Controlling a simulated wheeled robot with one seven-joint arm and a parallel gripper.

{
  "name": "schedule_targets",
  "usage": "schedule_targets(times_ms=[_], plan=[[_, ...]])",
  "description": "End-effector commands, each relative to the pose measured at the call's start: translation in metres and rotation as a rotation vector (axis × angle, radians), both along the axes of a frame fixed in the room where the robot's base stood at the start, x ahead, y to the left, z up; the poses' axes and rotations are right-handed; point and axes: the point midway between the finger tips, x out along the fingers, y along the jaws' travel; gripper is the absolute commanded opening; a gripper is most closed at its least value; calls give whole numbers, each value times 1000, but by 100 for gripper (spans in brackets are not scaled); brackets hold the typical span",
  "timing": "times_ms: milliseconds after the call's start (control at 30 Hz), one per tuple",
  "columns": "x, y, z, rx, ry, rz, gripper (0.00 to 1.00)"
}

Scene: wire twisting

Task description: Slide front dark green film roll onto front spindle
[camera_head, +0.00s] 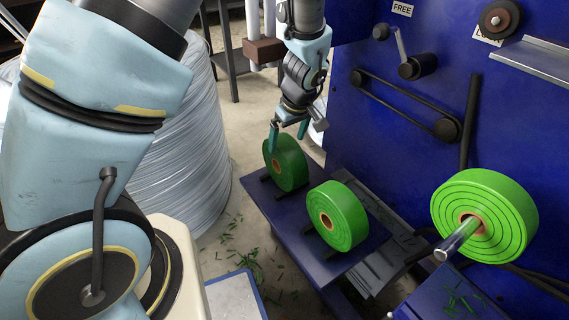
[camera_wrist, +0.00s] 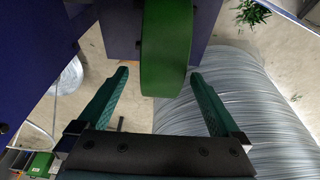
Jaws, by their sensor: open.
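A darker green film roll (camera_head: 287,163) stands upright on a low blue stand (camera_head: 283,222). A brighter green roll (camera_head: 342,217) stands beside it, nearer the camera. A third green roll (camera_head: 487,216) sits around a metal spindle (camera_head: 459,239) on the blue machine; the spindle's end sticks out of it. My gripper (camera_head: 287,133) is open at the top of the darker roll. In the wrist view, the edge of a dark green roll (camera_wrist: 167,45) lies between my open fingers (camera_wrist: 160,77), with gaps on both sides. No other spindle is clearly visible.
The blue machine wall (camera_head: 400,140) with a belt and crank stands behind and right of the stand. A large grey wire coil (camera_head: 185,150) stands left of it. Green scraps (camera_head: 255,262) lie on the floor. Open floor lies between coil and stand.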

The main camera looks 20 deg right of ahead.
Motion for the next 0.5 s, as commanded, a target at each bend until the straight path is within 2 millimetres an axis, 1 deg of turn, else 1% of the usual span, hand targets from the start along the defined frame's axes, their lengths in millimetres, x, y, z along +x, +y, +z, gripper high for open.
schedule_targets(times_ms=[67, 300, 400, 500], plan=[[2, 1, -7, 1, 0, 0, 100], [14, 6, -40, 3, 2, 0, 100], [17, 6, -47, 0, 1, 1, 100], [18, 6, -49, 0, 0, 0, 100]])
